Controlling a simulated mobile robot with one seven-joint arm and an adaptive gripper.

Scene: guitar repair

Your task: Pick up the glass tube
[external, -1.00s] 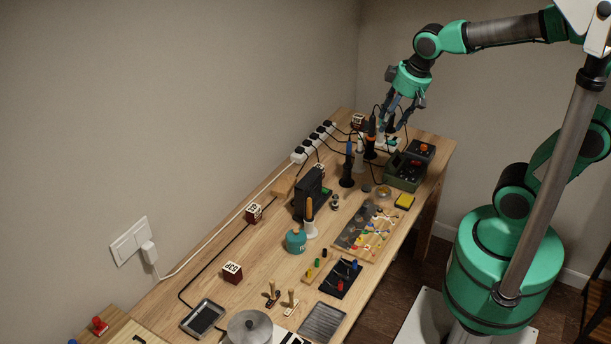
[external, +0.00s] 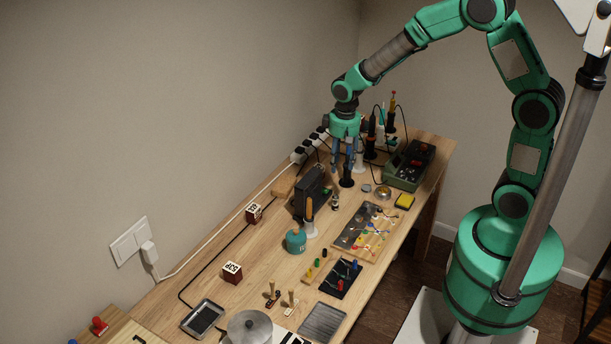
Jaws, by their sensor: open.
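A small grey, glassy upright piece (external: 335,202) stands on the workbench beside the black box, in the middle of the table; it looks like the glass tube, but it is too small to be sure. My gripper (external: 343,168) points down above the bench, behind and a little above this piece in the picture. Its fingers are apart and nothing shows between them. The fingers overlap the blue-handled tool and its black stand (external: 347,182), so I cannot tell whether they touch.
A black box (external: 309,190) stands left of the small piece. A teal pot (external: 296,241) and a white holder with a wooden-handled tool (external: 310,228) are in front. A parts board (external: 349,237) lies to the right. A green case (external: 404,172) and upright tools stand behind.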

